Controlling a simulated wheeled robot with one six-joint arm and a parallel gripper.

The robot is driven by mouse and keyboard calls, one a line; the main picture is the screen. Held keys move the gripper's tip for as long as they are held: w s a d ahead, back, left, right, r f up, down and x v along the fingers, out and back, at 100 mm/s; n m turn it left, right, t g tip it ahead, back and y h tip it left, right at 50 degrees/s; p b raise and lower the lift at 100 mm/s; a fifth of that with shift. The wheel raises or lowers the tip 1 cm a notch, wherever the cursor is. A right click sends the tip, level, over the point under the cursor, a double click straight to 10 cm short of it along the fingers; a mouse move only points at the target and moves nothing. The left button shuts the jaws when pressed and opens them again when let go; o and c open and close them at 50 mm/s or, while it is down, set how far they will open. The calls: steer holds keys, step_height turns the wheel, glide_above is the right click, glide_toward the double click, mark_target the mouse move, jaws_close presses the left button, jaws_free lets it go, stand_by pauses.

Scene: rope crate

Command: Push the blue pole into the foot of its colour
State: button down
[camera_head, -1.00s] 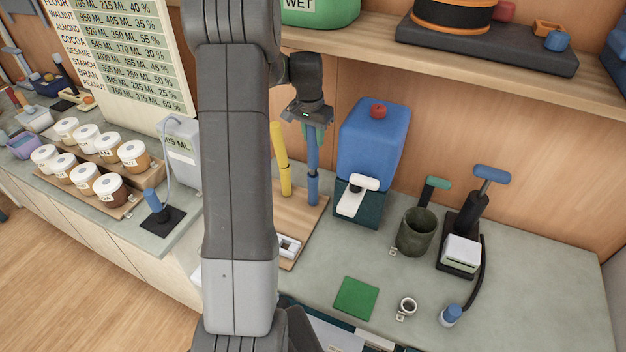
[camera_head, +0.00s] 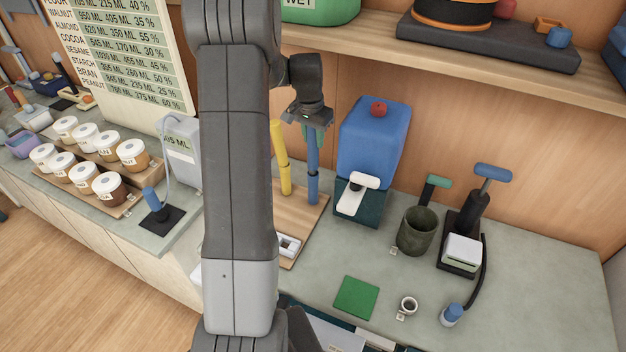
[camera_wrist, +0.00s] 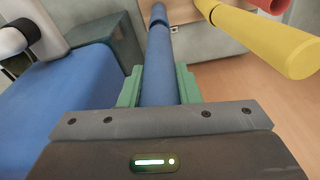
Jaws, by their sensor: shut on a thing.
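The blue pole (camera_head: 313,160) stands upright over the wooden board (camera_head: 312,219), its lower end meeting a short blue foot (camera_head: 313,190). A thin dark line shows where pole and foot meet; I cannot tell how deep the pole sits. My gripper (camera_head: 316,122) is shut on the pole's upper part from above. In the wrist view the blue pole (camera_wrist: 160,70) runs away between the green fingers, with the blue foot (camera_wrist: 158,13) at its far end. The yellow pole (camera_head: 279,145) stands just left in a yellow foot (camera_head: 285,180).
A blue dispenser (camera_head: 371,140) with a red knob and white lever stands close right of the pole. A dark green cup (camera_head: 416,232) and a black press (camera_head: 465,225) are farther right. The shelf (camera_head: 480,60) overhangs behind. A green square (camera_head: 356,298) lies on the counter in front.

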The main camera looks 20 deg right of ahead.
steer(key=shift+f+b, duration=0.7)
steer(key=shift+f, duration=0.35)
stand_by(0.7)
steer(key=c, duration=1)
jaws_free()
steer(key=shift+r, duration=0.1)
